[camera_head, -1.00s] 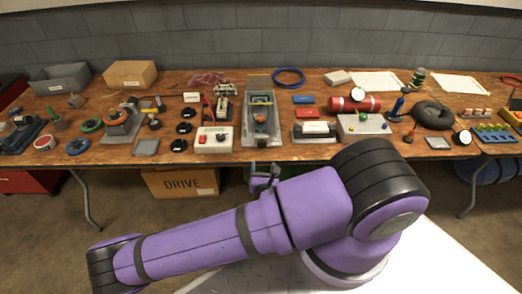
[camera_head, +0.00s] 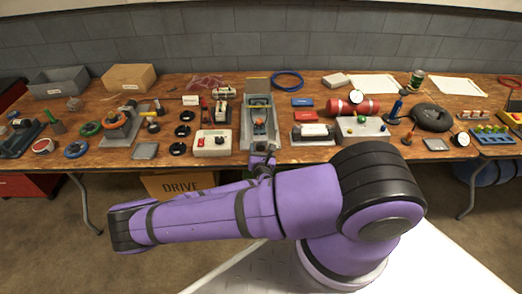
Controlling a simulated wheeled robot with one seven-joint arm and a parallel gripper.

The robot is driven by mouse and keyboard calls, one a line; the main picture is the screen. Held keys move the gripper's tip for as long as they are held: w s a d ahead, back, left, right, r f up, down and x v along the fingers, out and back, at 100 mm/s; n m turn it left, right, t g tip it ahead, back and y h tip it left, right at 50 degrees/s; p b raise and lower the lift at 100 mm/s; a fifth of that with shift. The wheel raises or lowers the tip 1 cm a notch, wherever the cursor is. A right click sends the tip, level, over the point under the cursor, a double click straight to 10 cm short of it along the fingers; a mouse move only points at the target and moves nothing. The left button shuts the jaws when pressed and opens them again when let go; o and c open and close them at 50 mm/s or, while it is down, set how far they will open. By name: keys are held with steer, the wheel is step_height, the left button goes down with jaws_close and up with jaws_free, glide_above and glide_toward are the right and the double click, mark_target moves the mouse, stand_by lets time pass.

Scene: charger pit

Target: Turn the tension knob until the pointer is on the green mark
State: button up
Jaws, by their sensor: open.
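My gripper (camera_head: 263,150) is open and small in the head view, at the front edge of the bench. It is in front of the long grey tray-like fixture (camera_head: 247,132), which holds a dark and orange part, and hides some of its front end. I cannot tell whether it touches the fixture. No tension knob, pointer or green mark can be made out for certain at this size. A pale box with red and green spots (camera_head: 212,143) stands left of the gripper, and a grey box with small coloured knobs (camera_head: 362,131) stands to the right.
The wooden bench (camera_head: 225,82) is crowded with small items. Several black round pieces (camera_head: 181,131) lie left of the pale box. A red cylinder (camera_head: 368,107) with a dial (camera_head: 356,97) lies at right. A cardboard box marked DRIVE (camera_head: 180,185) stands below the bench.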

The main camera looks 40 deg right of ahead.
steer(key=shift+c, duration=0.2)
steer(key=c, duration=0.9)
steer(key=shift+o, duration=0.2)
steer(key=m, duration=0.4)
steer(key=shift+s+f+m, duration=0.1)
steer(key=shift+m, duration=1.7)
